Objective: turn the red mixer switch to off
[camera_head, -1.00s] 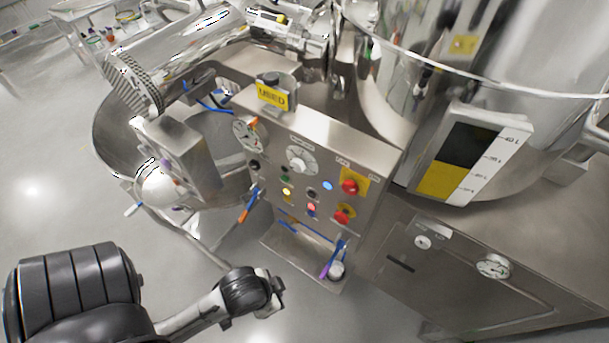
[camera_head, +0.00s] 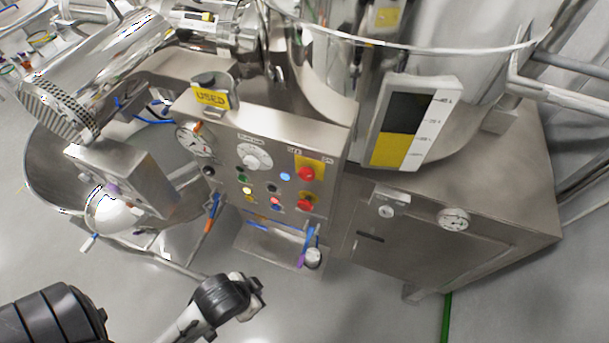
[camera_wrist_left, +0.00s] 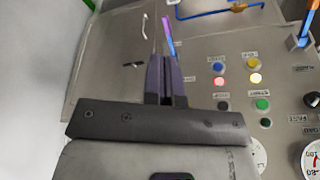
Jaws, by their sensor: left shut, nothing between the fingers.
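No red knob shows there. My right gripper is not in view.
A yellow "USED" sign (camera_head: 210,97) stands on the panel top. A small shelf (camera_head: 270,247) with a blue-and-purple tool juts out below the panel. A steel cabinet (camera_head: 410,245) stands right, and a large bowl (camera_head: 40,170) left. Open floor lies in front.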

